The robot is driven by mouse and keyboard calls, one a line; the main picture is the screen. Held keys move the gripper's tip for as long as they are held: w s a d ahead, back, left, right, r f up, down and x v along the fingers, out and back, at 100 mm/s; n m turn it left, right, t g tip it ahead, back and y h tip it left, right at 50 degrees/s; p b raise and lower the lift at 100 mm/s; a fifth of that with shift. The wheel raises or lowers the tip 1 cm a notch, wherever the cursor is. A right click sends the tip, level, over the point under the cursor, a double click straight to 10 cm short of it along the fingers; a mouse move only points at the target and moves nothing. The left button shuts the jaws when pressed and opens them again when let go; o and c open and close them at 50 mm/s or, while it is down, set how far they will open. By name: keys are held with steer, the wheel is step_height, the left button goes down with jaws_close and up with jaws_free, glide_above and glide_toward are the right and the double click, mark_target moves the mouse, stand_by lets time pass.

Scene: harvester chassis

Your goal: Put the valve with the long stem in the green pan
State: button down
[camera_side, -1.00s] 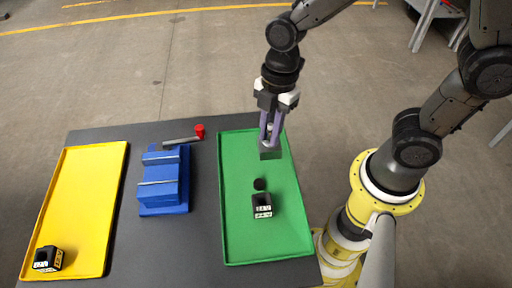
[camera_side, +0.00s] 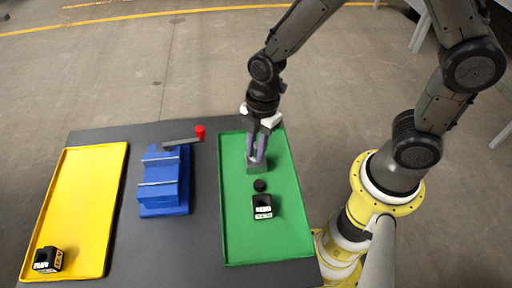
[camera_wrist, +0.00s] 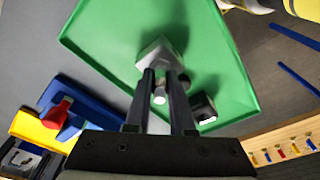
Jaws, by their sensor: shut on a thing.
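My gripper (camera_side: 256,158) is shut on a grey block-shaped valve (camera_side: 257,168), over the far part of the green pan (camera_side: 240,235). In the wrist view the valve (camera_wrist: 160,52) is at the fingertips (camera_wrist: 161,82), with a light round-ended stem (camera_wrist: 159,96) pointing back between the fingers. The stem's full length is hard to judge. The valve is low at the pan floor; I cannot tell whether it touches. A black block with white markings (camera_side: 262,206) sits nearer in the green pan, with a black round piece (camera_side: 260,186) beside it.
A blue vise (camera_side: 163,185) with a red-tipped handle (camera_side: 200,131) stands left of the green pan. A yellow pan (camera_side: 75,205) at far left holds a black block with white and yellow markings (camera_side: 47,260). The green pan's near part is clear.

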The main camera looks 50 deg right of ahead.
steer(key=c, duration=0.8)
jaws_free()
step_height(320, 180, up, 12)
steer(key=d, duration=0.2)
steer(key=s+d+r+m+t, duration=0.2)
steer(key=s+d+m, duration=0.1)
steer(key=m, duration=0.3)
steer(key=s+d+r+m+t+h, duration=0.1)
steer(key=s+d+r+m, duration=0.2)
steer(key=s+d+m, duration=0.1)
steer(key=s+d+r+m+t, duration=0.2)
steer(key=s+d+m, duration=0.2)
steer(key=m, duration=0.4)
steer(key=shift+s+r+t+h, duration=0.3)
steer(key=shift+s+r+h, duration=0.1)
steer(key=shift+s, duration=0.2)
